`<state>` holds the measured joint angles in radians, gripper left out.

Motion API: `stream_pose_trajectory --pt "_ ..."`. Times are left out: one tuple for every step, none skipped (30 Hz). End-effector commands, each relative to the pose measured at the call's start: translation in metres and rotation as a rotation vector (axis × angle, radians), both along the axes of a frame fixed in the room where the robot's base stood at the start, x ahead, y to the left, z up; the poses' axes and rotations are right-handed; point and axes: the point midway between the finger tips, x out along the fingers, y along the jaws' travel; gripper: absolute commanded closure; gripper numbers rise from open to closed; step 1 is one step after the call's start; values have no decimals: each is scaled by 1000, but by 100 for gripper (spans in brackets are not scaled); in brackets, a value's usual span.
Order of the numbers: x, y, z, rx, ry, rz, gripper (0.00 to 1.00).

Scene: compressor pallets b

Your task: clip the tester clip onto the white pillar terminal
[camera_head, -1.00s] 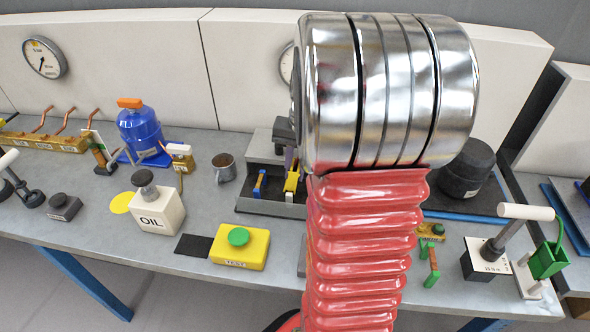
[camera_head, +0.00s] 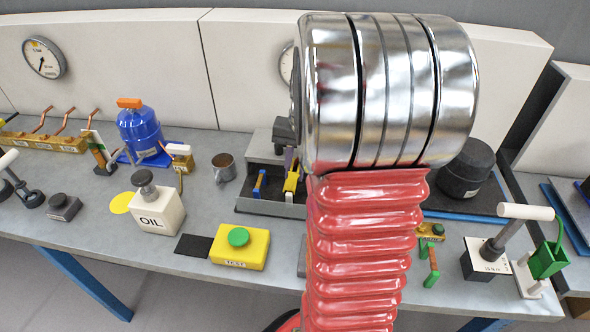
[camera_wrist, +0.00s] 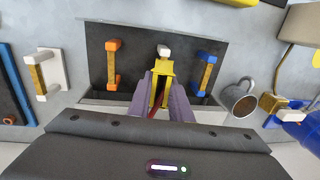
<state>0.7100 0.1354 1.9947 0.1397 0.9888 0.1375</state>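In the wrist view, the purple fingers of my gripper (camera_wrist: 163,88) are on both sides of the yellow tester clip (camera_wrist: 164,68) and appear shut on it. The clip points at the white pillar terminal (camera_wrist: 163,51), whose white end shows at the clip's tip. I cannot tell whether the clip's jaws are around the terminal or only against it. An orange-ended terminal (camera_wrist: 113,45) stands to the left and a blue-ended one (camera_wrist: 207,57) to the right. In the head view, the yellow clip (camera_head: 291,181) shows beside my arm; the white terminal is not clearly seen there.
The terminals stand in a dark shallow tray (camera_wrist: 140,38). A metal mug (camera_wrist: 240,102) is to its right in the wrist view. A yellow test box (camera_head: 255,252) and an oil can (camera_head: 160,213) stand on the bench. My arm hides part of the bench in the head view.

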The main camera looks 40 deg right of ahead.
Motion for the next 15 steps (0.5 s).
stream_pose_trajectory --pt "0 0 0 0 0 0 85" --pt "0 0 0 0 0 0 85" --pt "0 0 0 0 0 0 79" --pt "0 0 0 0 0 0 77" --pt "0 0 0 0 0 0 75" --pt "0 0 0 0 0 0 72" --pt "0 0 0 0 0 0 70" --pt "0 0 0 0 0 0 68" --pt "0 0 0 0 0 0 65" --pt "0 0 0 0 0 0 63" --pt "0 0 0 0 0 0 61" --pt "0 0 0 0 0 0 60" --pt "0 0 0 0 0 0 60" --pt "0 0 0 0 0 0 60" --pt "0 0 0 0 0 0 60"
